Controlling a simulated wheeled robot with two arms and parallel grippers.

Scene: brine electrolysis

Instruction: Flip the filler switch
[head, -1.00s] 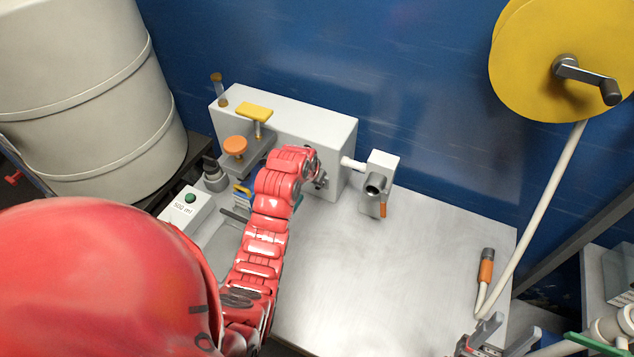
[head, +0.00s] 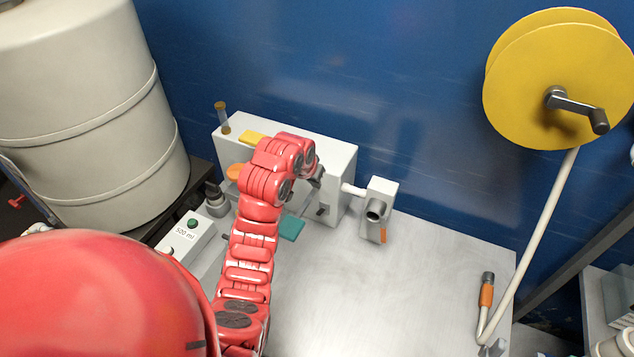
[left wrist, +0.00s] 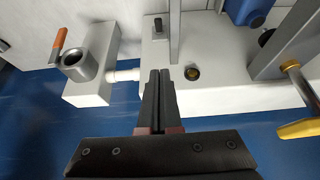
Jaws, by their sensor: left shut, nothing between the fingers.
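The filler is a white box (head: 335,152) against the blue wall. A small dark switch (head: 322,210) sits low on its front; I take it for the filler switch. It also shows as a dark stub on a plate in the left wrist view (left wrist: 157,30), beyond the fingertips. My left gripper (head: 317,177) is in front of the box, above the switch; my red wrist partly hides it. In the left wrist view its fingers (left wrist: 160,74) are together and empty, apart from the switch in the picture. My right gripper is not seen.
A white spout block (head: 380,198) with an orange lever juts from the box's right side. A button box (head: 188,240) labelled 500 ml and a teal piece (head: 291,228) are near my arm.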

